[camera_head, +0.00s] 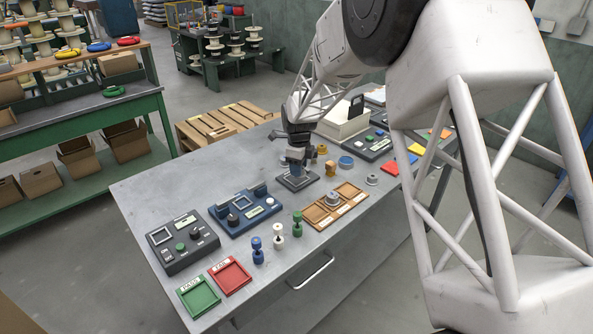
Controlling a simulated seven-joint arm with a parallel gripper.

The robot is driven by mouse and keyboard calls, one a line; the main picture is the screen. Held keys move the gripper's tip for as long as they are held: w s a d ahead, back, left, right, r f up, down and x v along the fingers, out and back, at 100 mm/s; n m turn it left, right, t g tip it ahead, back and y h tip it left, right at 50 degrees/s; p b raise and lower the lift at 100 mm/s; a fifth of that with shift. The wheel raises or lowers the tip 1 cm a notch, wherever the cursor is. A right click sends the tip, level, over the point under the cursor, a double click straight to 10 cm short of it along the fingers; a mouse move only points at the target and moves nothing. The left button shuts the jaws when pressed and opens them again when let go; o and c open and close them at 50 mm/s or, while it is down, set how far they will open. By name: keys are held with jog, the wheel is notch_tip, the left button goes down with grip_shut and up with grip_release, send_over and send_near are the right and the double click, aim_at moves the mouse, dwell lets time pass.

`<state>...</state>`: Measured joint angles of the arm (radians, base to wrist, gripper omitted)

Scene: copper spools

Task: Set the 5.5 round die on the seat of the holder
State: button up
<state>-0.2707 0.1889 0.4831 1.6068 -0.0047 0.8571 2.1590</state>
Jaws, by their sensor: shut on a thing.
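My gripper (296,161) points down over the dark square holder (305,183) in the middle of the grey table. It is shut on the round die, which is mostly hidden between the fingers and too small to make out. The fingertips are at or just above the middle of the holder; I cannot tell whether the die touches the seat. A wooden tray (313,214) with labelled compartments lies to the right of and nearer than the holder. A grey round die (333,198) sits in it. The size labels are too small to read.
Brass pieces (330,169), a blue round piece (346,162) and a grey round piece (372,180) stand right of the holder. A blue instrument (244,211) is on its left. Blue, white and green plug gauges (279,233) stand in front. Green (199,298) and red trays (230,276) lie near left.

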jog(key=shift+w+a+f, duration=0.1)
jog(key=shift+w+a, duration=0.15)
jog(key=shift+w, duration=0.6)
jog(key=shift+w+a+f, duration=0.1)
jog(key=shift+w+a, duration=0.1)
jog(key=shift+w, duration=0.6)
jog(key=shift+f, duration=1.7)
jog(key=shift+f, duration=0.3)
jog(key=o, duration=1.1)
jog(key=shift+r, duration=0.1)
notch_tip(320, 180, up, 12)
jog(key=shift+r, duration=0.2)
